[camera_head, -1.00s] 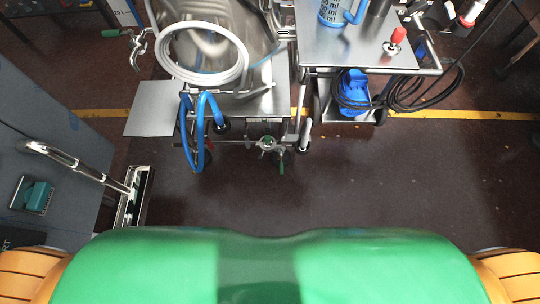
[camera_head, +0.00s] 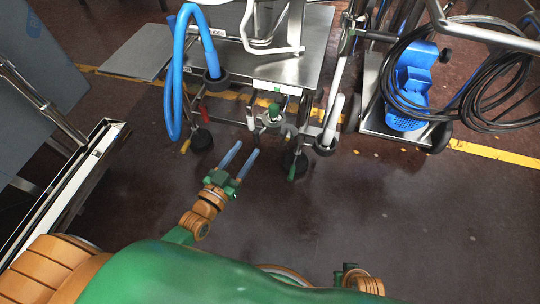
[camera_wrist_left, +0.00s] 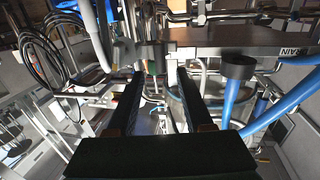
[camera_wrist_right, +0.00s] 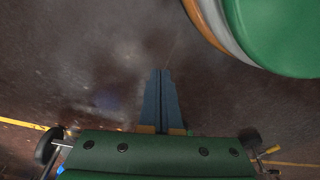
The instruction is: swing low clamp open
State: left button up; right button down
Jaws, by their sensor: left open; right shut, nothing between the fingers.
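The low clamp, as best I can tell, is the small metal fitting with a green part (camera_head: 273,113) under the front edge of the steel cart (camera_head: 304,72). My right gripper (camera_wrist_right: 161,73) is shut and empty, above bare floor.
A blue hose (camera_head: 176,70) hangs left of the fitting. A white upright tube (camera_head: 333,120) stands to its right. A blue pump (camera_head: 410,85) with coiled black cable is farther right. A metal frame (camera_head: 75,180) is at left. Floor at front right is clear.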

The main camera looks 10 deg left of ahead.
aim_at(255, 136)
pick_arm(q)
jog(key=x, duration=0.3)
jog(key=b+x, duration=0.1)
jog(key=x, duration=0.2)
jog(key=shift+w+d+r+b, duration=0.1)
jog(key=shift+w+r+b, duration=0.15)
jog(key=shift+w+b, duration=0.1)
jog(key=shift+w, duration=0.25)
grip_shut()
pick_arm(e)
jog(key=r, duration=0.1)
jog(key=w+r, duration=0.1)
jog(key=r, duration=0.1)
jog(key=w+r, duration=0.1)
jog(key=shift+w+a+r, duration=0.1)
jog(key=shift+a+r, duration=0.2)
jog(key=shift+r, duration=0.1)
